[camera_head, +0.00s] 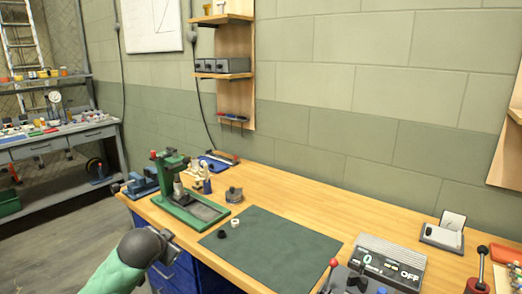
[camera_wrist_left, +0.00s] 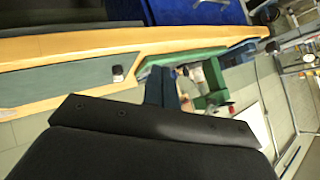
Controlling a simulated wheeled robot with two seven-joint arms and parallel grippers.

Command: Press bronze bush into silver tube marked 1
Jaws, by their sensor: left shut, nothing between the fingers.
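A green press (camera_head: 172,180) stands on the left part of the wooden bench, with a grey cylindrical part (camera_head: 178,190) at its column. I cannot make out a bronze bush or any tube marked 1 for certain. My left gripper (camera_head: 174,247) is shut and empty, in front of the bench's front edge, left of the mat. In the left wrist view its fingers (camera_wrist_left: 162,88) point toward the green press (camera_wrist_left: 207,88).
Small upright parts (camera_head: 197,178) and a grey block (camera_head: 234,195) stand beside the press. A blue vise (camera_head: 142,184) is at the left end. The mat's middle is clear.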

